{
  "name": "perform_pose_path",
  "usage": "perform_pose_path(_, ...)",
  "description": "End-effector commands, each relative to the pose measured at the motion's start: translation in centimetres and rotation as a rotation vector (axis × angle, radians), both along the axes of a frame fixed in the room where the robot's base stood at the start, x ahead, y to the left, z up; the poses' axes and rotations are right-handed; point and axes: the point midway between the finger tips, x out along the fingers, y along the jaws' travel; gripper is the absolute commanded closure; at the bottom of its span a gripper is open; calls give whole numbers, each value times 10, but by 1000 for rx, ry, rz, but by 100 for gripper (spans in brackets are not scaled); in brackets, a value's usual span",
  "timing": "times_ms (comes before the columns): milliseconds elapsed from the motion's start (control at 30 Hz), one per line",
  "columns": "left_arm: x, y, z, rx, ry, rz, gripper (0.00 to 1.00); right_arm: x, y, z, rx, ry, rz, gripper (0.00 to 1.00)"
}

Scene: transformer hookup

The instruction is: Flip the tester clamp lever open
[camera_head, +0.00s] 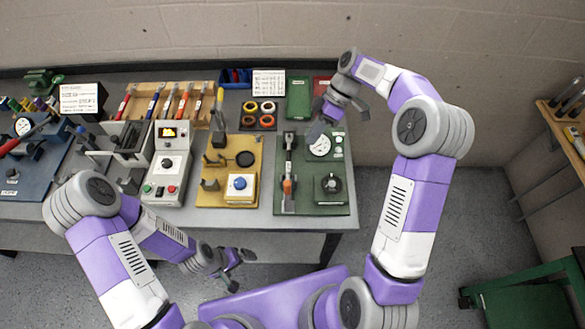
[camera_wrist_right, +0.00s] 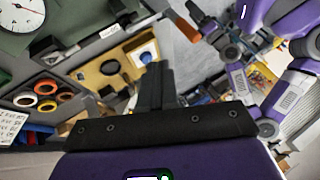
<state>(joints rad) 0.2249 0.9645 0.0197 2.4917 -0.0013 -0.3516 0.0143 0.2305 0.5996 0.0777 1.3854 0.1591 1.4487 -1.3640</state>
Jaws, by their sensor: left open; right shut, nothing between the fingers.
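The orange grip also shows at the top of the right wrist view (camera_wrist_right: 188,28). My right gripper (camera_head: 317,131) is shut and empty above the back of the tester by the gauge, apart from the lever. Its closed fingers show in the wrist view (camera_wrist_right: 154,86). My left gripper (camera_head: 236,268) is open and empty in front of the bench.
A yellow board (camera_head: 215,195) with a blue button stands left of the tester, then a grey control box (camera_head: 167,165). Coloured rings (camera_head: 259,115) and a green tray (camera_head: 298,98) lie behind.

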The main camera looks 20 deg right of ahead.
Motion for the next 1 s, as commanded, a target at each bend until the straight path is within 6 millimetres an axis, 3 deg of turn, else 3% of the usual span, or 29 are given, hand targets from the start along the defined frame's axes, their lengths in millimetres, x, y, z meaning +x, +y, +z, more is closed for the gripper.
perform_pose_path(267,1,0,1,0,-1,0,0,-5,10,-14,0,5,1,100)
perform_pose_path(667,1,0,8,0,-2,1,0,-26,57,-81,0,6,2,100)
perform_pose_path(1000,1,0,17,0,-2,1,0,-56,72,-80,0,1,0,100)
